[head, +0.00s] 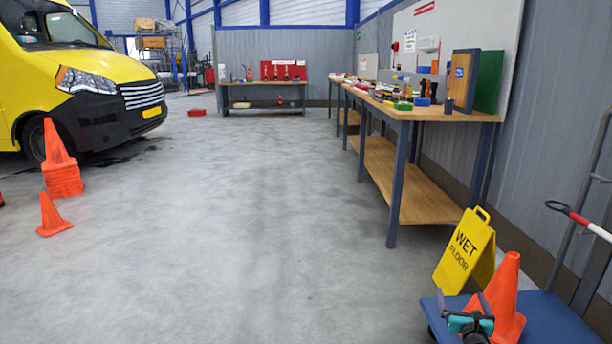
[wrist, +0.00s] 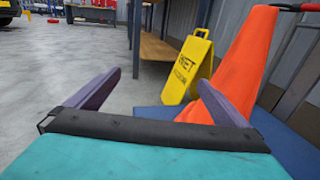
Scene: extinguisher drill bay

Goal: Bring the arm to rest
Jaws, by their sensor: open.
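My gripper (head: 467,304) is low at the bottom right of the head view, in front of the blue cart (head: 552,318) and the orange cone (head: 508,292) on it. In the wrist view its two dark fingers (wrist: 152,95) stand wide apart with nothing between them. The orange cone (wrist: 245,60) rises just beyond the right finger, and I cannot tell whether they touch.
A yellow wet floor sign (head: 465,250) stands by the cart. A long workbench (head: 425,113) runs along the right wall. A yellow van (head: 75,75), stacked cones (head: 60,165) and a single cone (head: 51,216) are at left. The middle floor (head: 250,220) is clear.

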